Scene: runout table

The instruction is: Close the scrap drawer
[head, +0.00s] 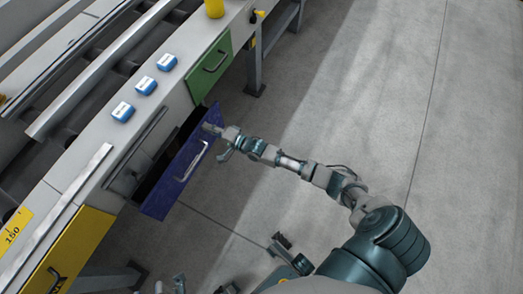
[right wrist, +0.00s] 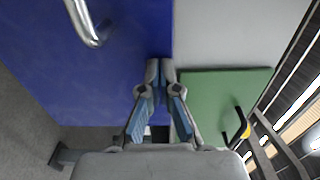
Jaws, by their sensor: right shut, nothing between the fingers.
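The blue drawer (head: 178,172) is the one drawer standing open, pulled out from the runout table between the green drawer and the yellow drawer; no label shows which is the scrap drawer. Its front has a silver bar handle (head: 191,163). In the right wrist view the blue front (right wrist: 105,75) fills the left side, with its handle (right wrist: 85,22) at the top. My right gripper (head: 208,127) is shut and empty at the end of the blue front nearest the green drawer. Its fingertips (right wrist: 160,64) overlap the front's edge; contact cannot be told.
The green drawer (head: 224,64) is shut, as is the yellow drawer (head: 84,238). Three blue boxes, one of them the middle box (head: 146,85), and a yellow cup (head: 215,8) stand on the tabletop edge. The floor (head: 350,90) right of the table is clear.

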